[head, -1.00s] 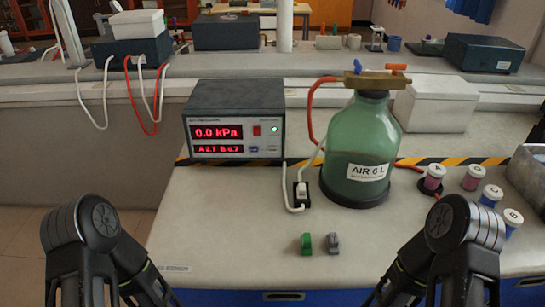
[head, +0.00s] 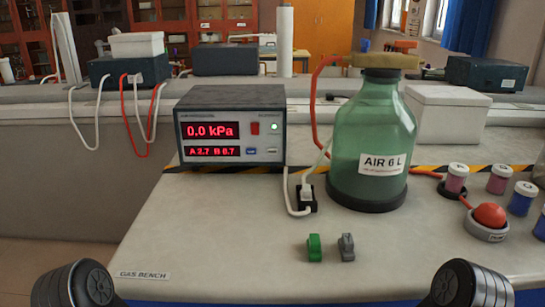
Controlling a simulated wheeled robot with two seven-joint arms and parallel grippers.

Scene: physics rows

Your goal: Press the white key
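The dark pressure meter (head: 230,127) stands on the bench left of the green bottle. Its red display (head: 211,131) reads 0.0 kPa, with a smaller line of A and B readings below. Nothing touches the keys. Only rounded links of my two arms show at the bottom left and right corners. Both grippers are out of view.
The green AIR 6 L bottle (head: 370,145) stands right of the meter, by a white plug (head: 306,193) with cables. A green clip (head: 314,247) and a grey clip (head: 347,246) lie in front. A red bulb (head: 489,215) and several jars are at right. The front left bench is clear.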

